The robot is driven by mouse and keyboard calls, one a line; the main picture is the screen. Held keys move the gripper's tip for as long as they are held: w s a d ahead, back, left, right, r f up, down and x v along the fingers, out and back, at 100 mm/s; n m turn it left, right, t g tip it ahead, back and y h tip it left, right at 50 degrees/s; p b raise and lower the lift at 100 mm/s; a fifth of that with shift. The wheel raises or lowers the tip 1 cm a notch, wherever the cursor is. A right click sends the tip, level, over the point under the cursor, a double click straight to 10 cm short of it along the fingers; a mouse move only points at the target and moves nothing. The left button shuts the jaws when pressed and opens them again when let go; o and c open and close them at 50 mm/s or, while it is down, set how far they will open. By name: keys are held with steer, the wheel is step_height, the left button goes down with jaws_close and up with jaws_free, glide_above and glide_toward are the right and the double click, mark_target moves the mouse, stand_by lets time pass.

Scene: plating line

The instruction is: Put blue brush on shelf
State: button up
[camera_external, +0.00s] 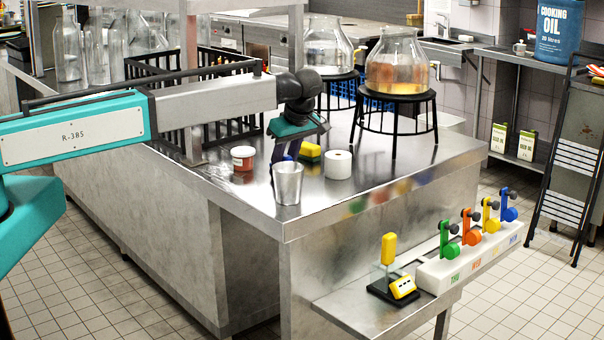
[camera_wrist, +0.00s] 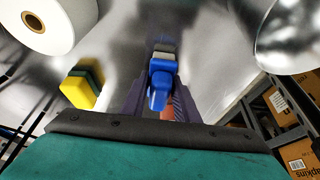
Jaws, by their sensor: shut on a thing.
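My gripper (camera_external: 288,158) points down over the steel counter, behind a metal cup. In the wrist view its two dark fingers (camera_wrist: 160,100) are shut on the blue brush (camera_wrist: 161,70), with its blue body between them and a pale end pointing away. In the outside view only a bit of blue shows by the fingers. I cannot tell whether the brush touches the counter. A dark-framed shelf (camera_wrist: 262,100) with cartons shows at the right of the wrist view. An overhead shelf (camera_external: 235,5) on a post crosses the top of the outside view. Which shelf the task means is unclear.
Close around my gripper stand the metal cup (camera_external: 288,183), a yellow-green sponge (camera_external: 310,151), a white roll (camera_external: 338,165) and a red-white tub (camera_external: 243,158). Glass jars on black stands (camera_external: 397,97) are behind to the right. A black rack (camera_external: 185,75) stands behind my arm.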

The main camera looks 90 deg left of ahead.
steer(key=shift+r, duration=0.1)
steer(key=shift+r+b, duration=1.05)
steer(key=shift+r, duration=0.55)
steer(key=s+d+b, duration=0.1)
steer(key=s+d, duration=0.2)
steer(key=s+d+r+b, duration=0.1)
steer(key=s+d, duration=0.2)
steer(key=s, duration=0.1)
steer(key=s+d+b, duration=0.2)
steer(key=s+d, duration=0.1)
steer(key=shift+s+d+r, duration=0.15)
steer(key=shift+s+d, duration=0.15)
steer(key=shift+s, duration=0.05)
steer(key=shift+s+d+r, duration=0.15)
steer(key=shift+s+d, duration=0.4)
steer(key=shift+s, duration=0.05)
steer(key=shift+r, duration=0.1)
